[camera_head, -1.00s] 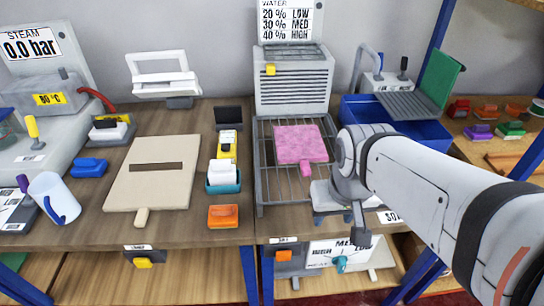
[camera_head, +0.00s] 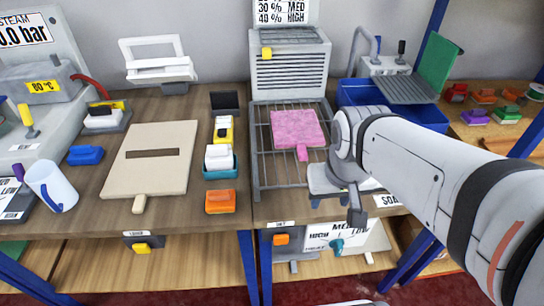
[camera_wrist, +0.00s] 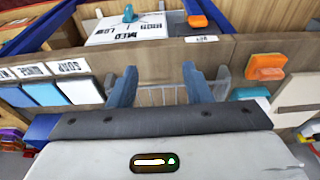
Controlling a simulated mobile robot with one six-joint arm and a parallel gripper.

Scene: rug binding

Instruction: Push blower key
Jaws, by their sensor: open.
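A grey louvred blower (camera_head: 290,72) stands behind a wire rack, with a yellow key (camera_head: 266,53) at its upper left. An orange key (camera_head: 281,239) sits below the table's front edge, beside a teal dial (camera_head: 336,245). That orange key also shows in the wrist view (camera_wrist: 198,21). The frames do not settle which one is the blower key. My gripper (camera_head: 356,214) hangs at the table's front edge, right of the orange key and well in front of the yellow key. In the wrist view my gripper (camera_wrist: 160,88) is open and empty, its fingers apart.
A pink piece (camera_head: 297,130) lies on the wire rack (camera_head: 262,165). A beige board (camera_head: 150,180) and an orange block (camera_head: 220,201) lie to the left. A blue bin (camera_head: 430,139) stands right of the rack. Another yellow key (camera_head: 142,247) is at the front left.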

